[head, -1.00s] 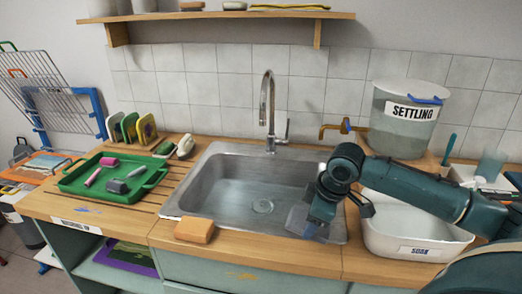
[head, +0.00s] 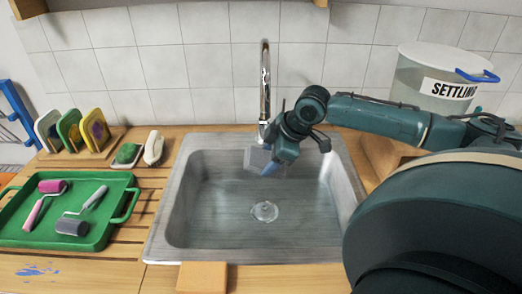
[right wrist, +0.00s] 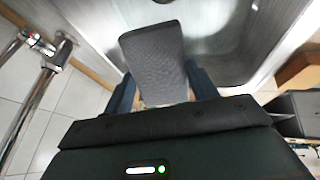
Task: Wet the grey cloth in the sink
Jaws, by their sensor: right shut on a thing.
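The grey cloth (head: 256,158) is held by my right gripper (head: 270,165) over the back of the steel sink (head: 168,240), just in front of the tap's base. In the right wrist view the cloth (right wrist: 154,60) stands out between the two fingers of the shut gripper (right wrist: 160,88), with the sink basin (right wrist: 222,40) beside and below it. The chrome tap (head: 265,85) rises behind the sink; no water stream shows from it. Whether the cloth is wet I cannot tell. My left gripper is not in view.
A green tray (head: 125,181) with paint rollers lies left of the sink. A scrubbing brush (head: 153,148) and a rack of sponges (head: 70,130) stand behind it. An orange sponge (head: 202,278) sits at the front edge. A settling bucket (head: 432,100) stands at the right.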

